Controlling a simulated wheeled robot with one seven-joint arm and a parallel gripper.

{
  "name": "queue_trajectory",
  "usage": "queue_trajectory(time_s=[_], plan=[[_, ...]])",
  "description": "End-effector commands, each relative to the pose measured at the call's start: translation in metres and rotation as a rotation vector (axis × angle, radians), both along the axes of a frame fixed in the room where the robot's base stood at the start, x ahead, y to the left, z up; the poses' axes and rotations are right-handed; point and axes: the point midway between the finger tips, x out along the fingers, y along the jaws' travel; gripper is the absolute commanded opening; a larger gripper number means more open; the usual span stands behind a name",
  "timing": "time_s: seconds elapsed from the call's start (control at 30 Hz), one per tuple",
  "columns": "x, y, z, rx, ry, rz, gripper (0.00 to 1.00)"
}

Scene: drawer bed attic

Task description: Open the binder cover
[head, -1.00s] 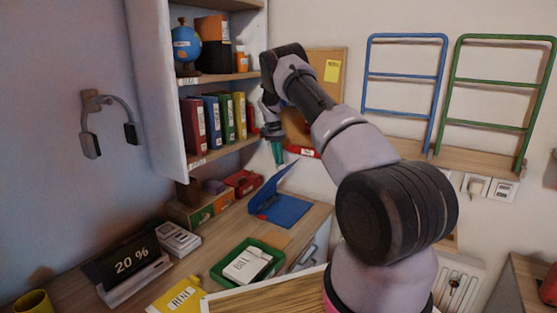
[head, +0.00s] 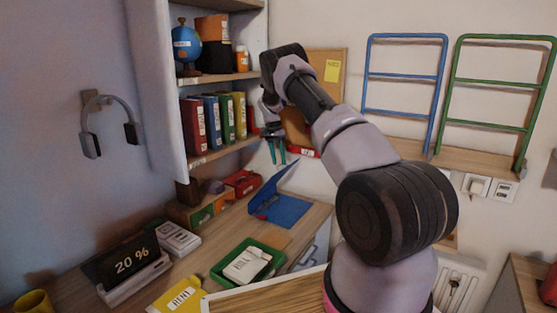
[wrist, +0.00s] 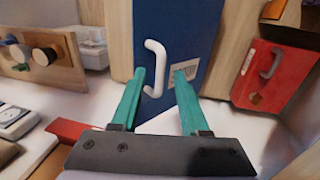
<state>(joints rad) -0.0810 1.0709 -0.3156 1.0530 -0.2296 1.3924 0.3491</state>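A blue binder (head: 283,208) lies on the desk in the head view, its cover (head: 275,186) tilted up at the left. My gripper (head: 276,152) hangs above and behind it, apart from it, with its teal fingers pointing down. In the wrist view, the gripper (wrist: 156,92) is open and empty. A dark blue panel (wrist: 190,35) with a white handle (wrist: 154,68) and a barcode label lies beyond the fingers. The handle shows between the fingertips; I cannot tell its distance, or whether this panel is part of the binder.
A green tray (head: 222,271) holds a white item near the desk front. Red and green boxes (head: 208,212) stand left of the binder. Shelves (head: 228,148) with upright binders are close left of my gripper. The wrist view shows a red item (wrist: 275,75) with a handle at right.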

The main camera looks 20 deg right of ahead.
Motion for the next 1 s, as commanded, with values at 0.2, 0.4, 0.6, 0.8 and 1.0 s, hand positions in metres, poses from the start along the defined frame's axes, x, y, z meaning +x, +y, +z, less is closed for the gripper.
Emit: queue_trajectory(time_s=[0.2,0.4,0.6,0.8,1.0], plan=[[0.002,0.001,0.009,0.000,-0.003,0.001,0.45],[0.007,0.005,0.045,-0.001,-0.004,0.000,0.45],[0.013,0.009,0.083,-0.001,-0.003,0.001,0.45],[0.015,0.011,0.103,-0.001,-0.001,0.000,0.45],[0.015,0.012,0.106,-0.001,0.001,0.000,0.45]])
